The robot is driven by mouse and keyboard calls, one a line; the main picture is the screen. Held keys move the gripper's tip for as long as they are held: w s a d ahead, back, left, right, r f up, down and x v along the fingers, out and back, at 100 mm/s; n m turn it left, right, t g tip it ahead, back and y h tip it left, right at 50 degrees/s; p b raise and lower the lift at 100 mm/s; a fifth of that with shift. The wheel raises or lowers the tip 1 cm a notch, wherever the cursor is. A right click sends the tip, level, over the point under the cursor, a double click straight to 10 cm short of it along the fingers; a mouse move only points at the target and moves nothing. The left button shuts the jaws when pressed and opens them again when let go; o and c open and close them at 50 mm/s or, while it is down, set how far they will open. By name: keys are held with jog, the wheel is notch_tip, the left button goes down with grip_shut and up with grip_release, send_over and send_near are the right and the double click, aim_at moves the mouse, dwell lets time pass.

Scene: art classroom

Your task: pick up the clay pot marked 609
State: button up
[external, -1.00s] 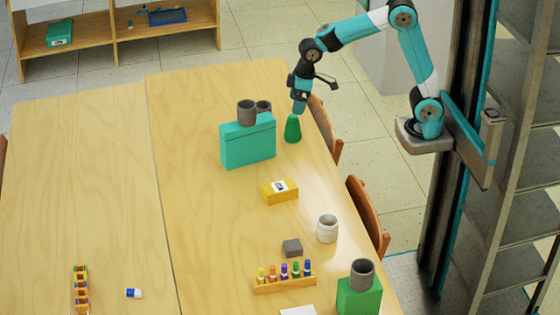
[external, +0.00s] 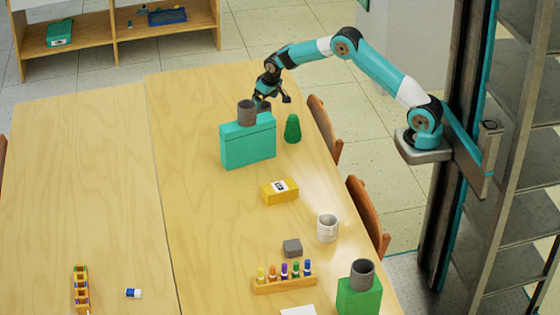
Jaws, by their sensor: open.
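A dark grey pot (external: 247,113) stands upright on the teal box (external: 247,145). A second dark pot (external: 264,106) shows partly behind it. My gripper (external: 261,99) is open, at or just above this second pot; I cannot tell whether they touch. Another grey pot (external: 362,274) stands on a green block (external: 359,297) at the front right. A whitish pot (external: 327,228) stands on the table. No number 609 can be read on any pot, so I cannot tell which one is marked.
A green cone-like object (external: 292,129) stands right of the teal box. The table (external: 80,190) is largely clear on the left.

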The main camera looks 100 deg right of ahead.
aim_at(262, 110)
jog(key=shift+d+x, duration=0.15)
jog(key=shift+x, duration=1.6)
jog(key=shift+d+x, duration=0.1)
jog(key=shift+x, duration=1.6)
jog(key=shift+s, duration=0.25)
jog(key=c, duration=1)
jog(key=shift+c, duration=0.4)
jog(key=shift+r, duration=0.1)
